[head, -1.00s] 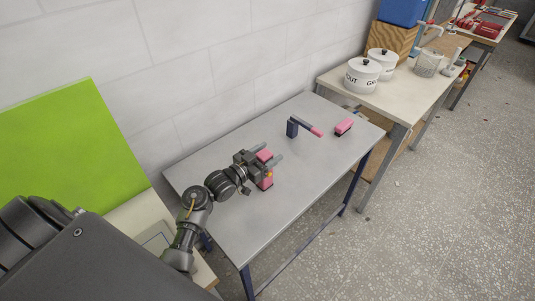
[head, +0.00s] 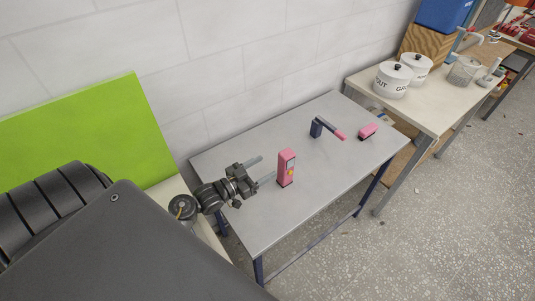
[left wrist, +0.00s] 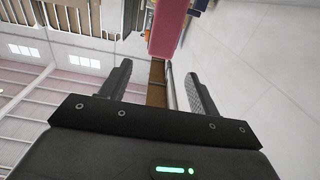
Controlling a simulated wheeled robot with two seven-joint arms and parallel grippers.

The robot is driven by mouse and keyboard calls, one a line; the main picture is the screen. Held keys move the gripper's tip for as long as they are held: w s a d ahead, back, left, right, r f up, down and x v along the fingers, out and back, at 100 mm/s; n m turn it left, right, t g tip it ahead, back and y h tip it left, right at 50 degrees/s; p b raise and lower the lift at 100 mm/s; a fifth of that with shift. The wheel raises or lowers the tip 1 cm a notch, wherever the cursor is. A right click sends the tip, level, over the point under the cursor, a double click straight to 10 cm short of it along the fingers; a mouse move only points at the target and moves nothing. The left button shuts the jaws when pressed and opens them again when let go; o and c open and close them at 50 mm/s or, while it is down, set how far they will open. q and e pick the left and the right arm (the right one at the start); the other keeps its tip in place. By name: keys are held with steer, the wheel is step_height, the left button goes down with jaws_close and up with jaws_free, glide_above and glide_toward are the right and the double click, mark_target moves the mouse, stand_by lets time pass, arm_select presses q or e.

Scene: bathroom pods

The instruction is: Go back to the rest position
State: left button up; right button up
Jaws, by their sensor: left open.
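My left gripper (head: 264,170) is open and empty above the left part of the grey table (head: 265,228) in the head view. Its two fingers point right, toward an upright pink box (head: 286,168) with a small yellow and dark marking. The box stands on the table just beyond the fingertips, apart from them. In the left wrist view the open fingers (left wrist: 155,85) show with nothing between them, and the pink box (left wrist: 168,25) is beyond them at the top. My right gripper is not in view.
A dark blue holder with a pink-tipped arm (head: 328,129) and a pink block (head: 368,131) are farther back on the table. White lidded pots (head: 393,80) stand on the side table at right. A green panel (head: 90,130) is at left, a tiled wall behind.

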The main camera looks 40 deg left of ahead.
mark_target(291, 151)
arm_select(q)
steer(key=shift+w, duration=0.1)
steer(key=b+x, duration=0.5)
steer(key=x, duration=0.6)
steer(key=shift+w+d+f, duration=0.15)
steer(key=shift+w, duration=0.15)
steer(key=shift+w+r, duration=0.1)
steer(key=shift+r, duration=0.15)
steer(key=shift+r+p, duration=0.25)
steer(key=shift+p, duration=0.25)
